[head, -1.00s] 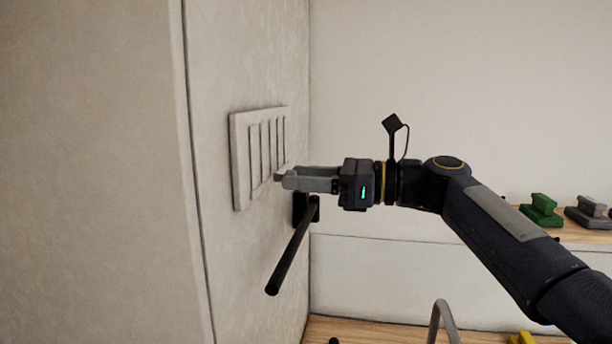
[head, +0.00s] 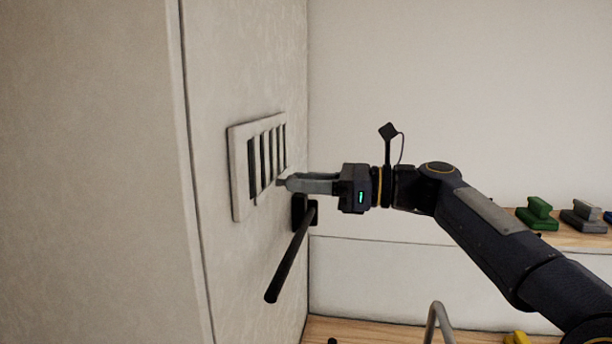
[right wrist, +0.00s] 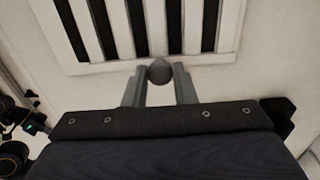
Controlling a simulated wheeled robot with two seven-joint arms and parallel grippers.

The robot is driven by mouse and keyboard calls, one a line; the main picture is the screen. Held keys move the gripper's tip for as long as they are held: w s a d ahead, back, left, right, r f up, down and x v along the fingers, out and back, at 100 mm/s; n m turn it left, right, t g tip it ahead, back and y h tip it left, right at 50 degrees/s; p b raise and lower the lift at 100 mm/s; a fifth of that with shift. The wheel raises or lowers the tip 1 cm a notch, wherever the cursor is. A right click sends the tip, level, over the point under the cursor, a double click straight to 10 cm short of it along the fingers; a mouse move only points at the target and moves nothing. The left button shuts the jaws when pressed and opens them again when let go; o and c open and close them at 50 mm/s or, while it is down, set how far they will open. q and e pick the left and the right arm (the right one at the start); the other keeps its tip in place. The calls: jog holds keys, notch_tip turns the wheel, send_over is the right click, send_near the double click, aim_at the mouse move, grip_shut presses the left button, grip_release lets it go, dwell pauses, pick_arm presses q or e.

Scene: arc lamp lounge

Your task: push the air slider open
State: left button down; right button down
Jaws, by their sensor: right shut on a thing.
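The air slider (head: 237,180) is a pale slatted vent on the wall at the left in the head view. Dark gaps show between its light slats. In the right wrist view the vent (right wrist: 159,60) fills the top, with dark slots between white bars. My right gripper (head: 284,182) is at the vent's lower right edge. Its fingers are shut on a small grey round knob (right wrist: 159,71) at the vent's lower edge, seen between the fingertips in the right wrist view. My left gripper is not in view.
A black bar (head: 290,252) sticks out from the wall just below the vent and my right gripper. A wooden shelf (head: 572,236) at the right holds a green block (head: 538,213) and a grey one (head: 583,216). A curved grey tube (head: 437,320) stands at the bottom.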

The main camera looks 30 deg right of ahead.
jog(key=shift+d, duration=0.1)
jog(key=c, duration=1.4)
grip_release()
jog(key=shift+w, duration=0.1)
jog(key=shift+c, duration=0.2)
jog(key=shift+o, duration=1.3)
jog(key=shift+w+d, duration=0.1)
jog(key=b+v, duration=0.1)
jog(key=v, duration=0.6)
jog(key=shift+s+d+b, duration=0.2)
jog(key=shift+s+b, duration=0.15)
jog(key=shift+s, duration=0.05)
